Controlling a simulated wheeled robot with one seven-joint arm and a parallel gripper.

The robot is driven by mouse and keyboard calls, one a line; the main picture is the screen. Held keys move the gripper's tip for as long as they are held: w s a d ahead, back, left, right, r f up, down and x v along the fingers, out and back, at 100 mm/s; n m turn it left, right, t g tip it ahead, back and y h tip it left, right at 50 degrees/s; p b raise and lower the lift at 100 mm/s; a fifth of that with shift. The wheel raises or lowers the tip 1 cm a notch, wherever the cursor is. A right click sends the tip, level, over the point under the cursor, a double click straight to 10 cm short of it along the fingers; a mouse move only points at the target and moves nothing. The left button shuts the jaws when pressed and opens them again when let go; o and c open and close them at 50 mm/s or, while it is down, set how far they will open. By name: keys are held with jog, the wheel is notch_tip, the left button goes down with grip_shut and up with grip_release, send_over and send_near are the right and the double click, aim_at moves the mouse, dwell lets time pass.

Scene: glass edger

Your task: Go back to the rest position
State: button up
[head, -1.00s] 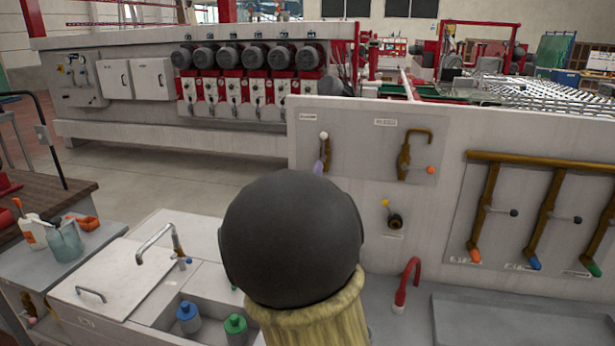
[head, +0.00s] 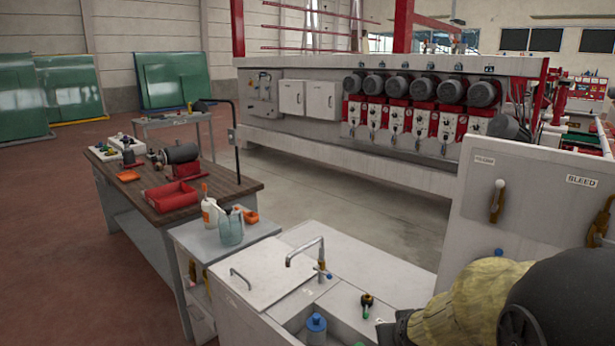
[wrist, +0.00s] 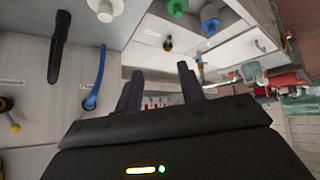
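My gripper (wrist: 160,78) is open in the wrist view, its two dark fingers apart with nothing between them. Past the fingers are the white sink unit and panel fronts, seen upside down. In the head view my arm, with a yellow cloth sleeve and a dark round joint, fills the lower right corner. My gripper's fingers cannot be made out in the head view.
A white valve panel (head: 530,200) stands close at right. A wooden-topped bench (head: 150,190) is at left. Open floor (head: 60,240) lies beyond it.

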jog(key=s+a+f+g, duration=0.1)
jog(key=s+f+g, duration=0.1)
jog(key=s, duration=0.4)
jog(key=s+a+f+g+y, duration=0.1)
jog(key=s+a+f+g, duration=0.1)
jog(key=s, duration=0.4)
jog(key=shift+s+a+f+g, duration=0.3)
jog(key=shift+f+g, duration=0.15)
jog(key=shift+g, duration=0.35)
jog(key=shift+w, duration=0.1)
